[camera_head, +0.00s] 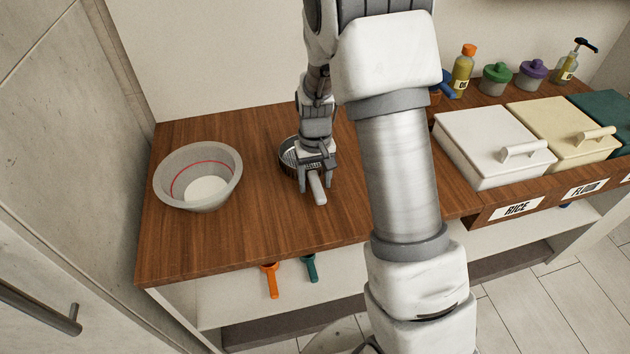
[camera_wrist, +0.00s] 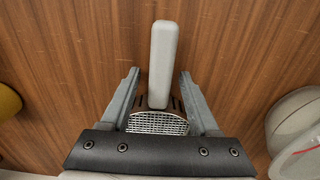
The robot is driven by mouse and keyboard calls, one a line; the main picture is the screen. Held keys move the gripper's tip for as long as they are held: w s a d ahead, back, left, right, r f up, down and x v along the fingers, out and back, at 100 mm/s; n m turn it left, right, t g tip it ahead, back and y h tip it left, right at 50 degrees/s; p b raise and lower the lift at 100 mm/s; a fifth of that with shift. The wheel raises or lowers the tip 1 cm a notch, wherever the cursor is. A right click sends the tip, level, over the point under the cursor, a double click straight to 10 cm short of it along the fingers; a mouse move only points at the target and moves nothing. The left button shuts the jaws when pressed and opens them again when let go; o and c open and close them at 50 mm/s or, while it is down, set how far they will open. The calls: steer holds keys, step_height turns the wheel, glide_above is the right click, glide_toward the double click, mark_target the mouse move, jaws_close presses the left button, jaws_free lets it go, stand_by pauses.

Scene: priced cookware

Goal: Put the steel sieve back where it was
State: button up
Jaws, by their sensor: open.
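The steel sieve (camera_head: 288,160) rests on the wooden counter, with its dark round bowl partly hidden behind my gripper. Its pale grey handle (camera_head: 318,190) points toward the counter's front edge. In the wrist view the sieve's mesh (camera_wrist: 158,123) shows just above the gripper's black body, and the handle (camera_wrist: 163,50) runs up between the fingers. My gripper (camera_head: 318,184) is over the handle, pointing down. In the wrist view the gripper (camera_wrist: 158,75) is open, with one finger on each side of the handle and visible gaps on both sides.
A grey bowl (camera_head: 225,170) with a red line stands left of the sieve. Lidded boxes, one labelled RICE (camera_head: 490,142), stand at right with bottles and jars behind. An orange scoop (camera_head: 270,281) and a teal scoop (camera_head: 310,268) hang below the front edge. A yellow object (camera_wrist: 8,101) is partly visible.

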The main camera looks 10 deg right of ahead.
steer(key=s+r+t+p, duration=0.1)
steer(key=s+r, duration=0.3)
steer(key=r, duration=0.7)
steer(key=s+r+t+p, duration=0.1)
steer(key=s+r, duration=0.3)
steer(key=r, duration=0.8)
steer(key=s+r+t, duration=0.3)
steer(key=s+r, duration=0.1)
steer(key=s, duration=1)
steer(key=shift+t, duration=0.3)
steer(key=shift+r, duration=0.2)
step_height(320, 180, up, 6)
steer(key=p, duration=0.5)
steer(key=shift+f, duration=0.2)
